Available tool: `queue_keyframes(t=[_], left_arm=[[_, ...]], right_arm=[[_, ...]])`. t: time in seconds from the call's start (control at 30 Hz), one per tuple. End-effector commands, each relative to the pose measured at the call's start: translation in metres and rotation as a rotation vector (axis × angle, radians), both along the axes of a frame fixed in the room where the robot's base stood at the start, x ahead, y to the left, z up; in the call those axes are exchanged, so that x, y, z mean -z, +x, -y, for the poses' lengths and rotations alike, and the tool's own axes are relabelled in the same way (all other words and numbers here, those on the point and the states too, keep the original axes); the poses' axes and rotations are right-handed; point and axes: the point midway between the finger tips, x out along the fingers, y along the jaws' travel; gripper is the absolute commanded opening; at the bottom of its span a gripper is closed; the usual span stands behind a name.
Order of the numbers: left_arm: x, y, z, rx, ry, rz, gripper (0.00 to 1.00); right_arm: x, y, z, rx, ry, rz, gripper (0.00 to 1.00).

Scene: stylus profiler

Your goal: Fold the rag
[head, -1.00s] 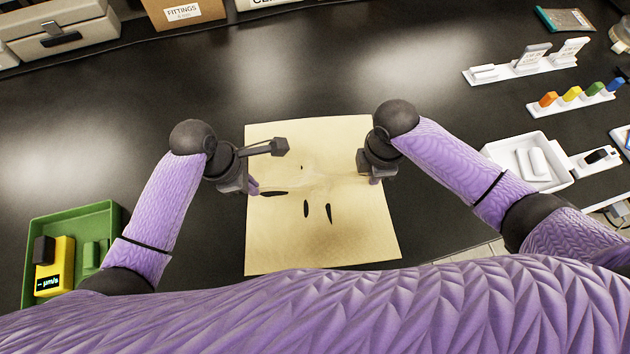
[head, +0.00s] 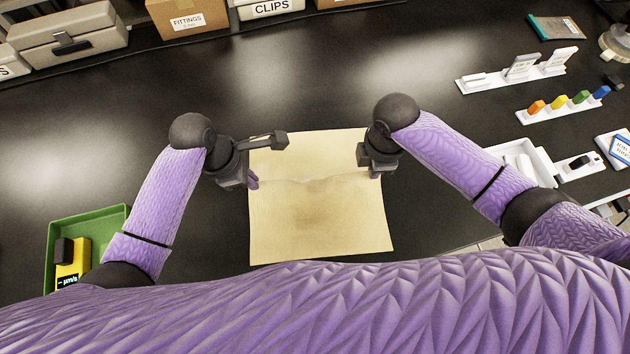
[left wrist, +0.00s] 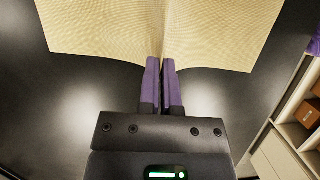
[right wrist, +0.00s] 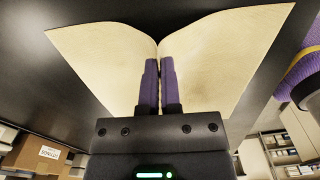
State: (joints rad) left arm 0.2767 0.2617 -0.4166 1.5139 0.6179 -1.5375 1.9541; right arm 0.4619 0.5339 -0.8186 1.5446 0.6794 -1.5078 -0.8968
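The pale yellow rag (head: 322,222) lies on the dark bench in front of me, with a faint raised crease running across it between my grippers. My left gripper (head: 253,181) is at the rag's left edge; in the left wrist view its purple fingers (left wrist: 161,85) are closed together on the pinched cloth (left wrist: 200,30). My right gripper (head: 374,173) is at the right edge; in the right wrist view its fingers (right wrist: 159,85) are closed on the cloth (right wrist: 210,60), which rises on both sides of them.
A green tray (head: 62,228) with a yellow device (head: 72,264) stands at the left. White holders (head: 512,76) and a white tray (head: 543,168) are at the right. Boxes (head: 187,20) line the back. Bare bench lies behind the rag.

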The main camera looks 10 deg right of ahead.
Motion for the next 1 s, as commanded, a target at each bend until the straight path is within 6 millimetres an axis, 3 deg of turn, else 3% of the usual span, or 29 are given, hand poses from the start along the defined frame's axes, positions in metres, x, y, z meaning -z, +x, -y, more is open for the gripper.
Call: queue_keyframes(t=[0.27, 0.37, 0.5, 0.7, 0.83, 1.0], left_arm=[[-0.003, 0.000, 0.001, 0.001, 0.013, -0.001, 0.00], [-0.025, 0.001, 0.004, 0.004, 0.084, 0.001, 0.00], [-0.071, 0.001, 0.010, 0.004, 0.289, -0.002, 0.00], [-0.127, 0.000, 0.009, -0.001, 0.300, -0.004, 0.00], [-0.150, 0.000, 0.009, -0.002, 0.301, -0.004, 0.00], [-0.160, 0.000, 0.009, -0.001, 0.300, -0.005, 0.00]], right_arm=[[-0.003, 0.000, 0.000, 0.000, 0.000, 0.000, 0.00], [-0.024, 0.000, 0.000, 0.000, 0.000, -0.001, 0.00], [-0.072, 0.001, -0.001, 0.000, 0.000, -0.004, 0.00], [-0.129, 0.000, -0.001, -0.001, 0.000, -0.006, 0.00], [-0.152, 0.000, -0.002, 0.000, 0.000, -0.006, 0.00], [-0.162, 0.000, -0.002, 0.000, 0.000, -0.007, 0.00]])
